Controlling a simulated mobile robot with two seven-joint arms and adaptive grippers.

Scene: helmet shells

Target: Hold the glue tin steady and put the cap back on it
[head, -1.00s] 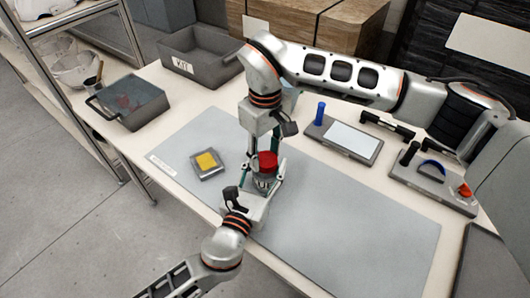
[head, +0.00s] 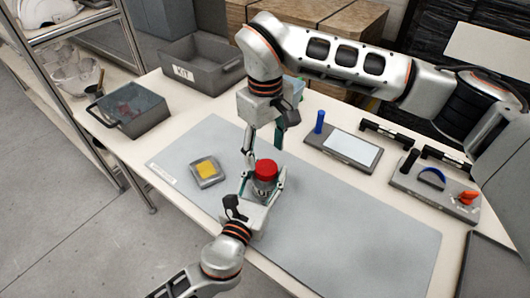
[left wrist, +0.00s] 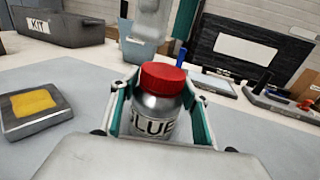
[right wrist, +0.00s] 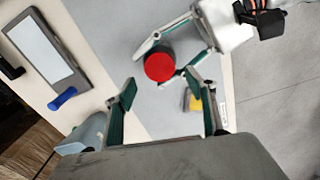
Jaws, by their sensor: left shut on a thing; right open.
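The glue tin (left wrist: 155,118) is a silver tin with a "GLUE" label, upright over the grey mat. Its red cap (left wrist: 161,77) sits on top of it and looks level; whether it is fully tight I cannot tell. My left gripper (head: 264,187) is shut around the tin's body, one finger on each side, as the left wrist view shows. My right gripper (head: 264,148) is open and empty, above and slightly behind the cap, apart from it. In the right wrist view the cap (right wrist: 159,67) lies beyond the open fingertips.
A small tray with a yellow pad (head: 206,169) lies left of the tin. The mat's right front (head: 350,235) is clear.

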